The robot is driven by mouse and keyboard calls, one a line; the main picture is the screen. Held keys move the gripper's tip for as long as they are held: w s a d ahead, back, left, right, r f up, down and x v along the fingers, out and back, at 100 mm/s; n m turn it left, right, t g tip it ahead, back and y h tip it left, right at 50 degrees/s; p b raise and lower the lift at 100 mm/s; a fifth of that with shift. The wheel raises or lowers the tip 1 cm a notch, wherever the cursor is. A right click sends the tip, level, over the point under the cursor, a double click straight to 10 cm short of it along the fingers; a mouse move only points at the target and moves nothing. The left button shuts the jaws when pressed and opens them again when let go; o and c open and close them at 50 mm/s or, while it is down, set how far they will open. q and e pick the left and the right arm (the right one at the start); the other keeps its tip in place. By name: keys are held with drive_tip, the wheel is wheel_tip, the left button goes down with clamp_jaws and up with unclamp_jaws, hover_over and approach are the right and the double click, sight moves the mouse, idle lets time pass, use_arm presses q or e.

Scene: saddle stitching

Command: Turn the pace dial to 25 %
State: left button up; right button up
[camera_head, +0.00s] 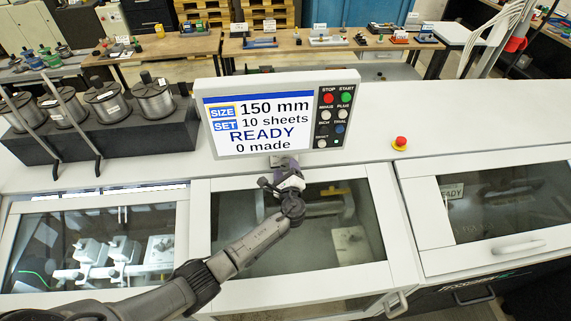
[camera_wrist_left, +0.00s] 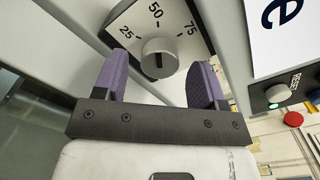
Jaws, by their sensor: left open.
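The pace dial (camera_wrist_left: 159,59) shows in the left wrist view. It is a round grey knob on a white plate marked 25, 50 and 75. A dark line on the knob lies roughly along the direction of the 50 mark; I cannot tell which end is the pointer. My left gripper (camera_wrist_left: 158,68) is open, with one purple finger on each side of the knob; I see gaps and cannot make out contact. In the head view my left gripper (camera_head: 284,180) is just below the display, and the dial cannot be made out there. My right gripper is not in view.
The display panel (camera_head: 262,121) reads 150 mm, 10 sheets, READY, 0 made, with buttons (camera_head: 336,114) on its right. A green-lit reset button (camera_wrist_left: 278,95) is right of the gripper. A red stop button (camera_head: 400,143) stands on the machine top. Glazed covers (camera_head: 205,235) lie below.

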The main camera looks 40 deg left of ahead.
use_arm(q)
drive_tip(key=shift+x, duration=1.15)
drive_tip(key=shift+c, duration=0.3)
drive_tip(key=shift+d, duration=0.1)
drive_tip(key=c, duration=0.9)
drive_tip(key=shift+f+n+b, duration=0.2)
drive_tip(key=shift+n+b, duration=0.2)
drive_tip(key=shift+b, duration=0.35)
drive_tip(key=n+b, duration=0.8)
drive_tip(key=b, duration=0.2)
drive_tip(key=shift+b, duration=0.35)
drive_tip(key=n+b, duration=0.2)
drive_tip(key=shift+r+n+b, duration=0.15)
drive_tip(key=shift+n+b, duration=0.15)
drive_tip(key=shift+n, duration=0.1)
drive_tip(key=shift+r+n, duration=0.1)
drive_tip(key=shift+n, duration=0.2)
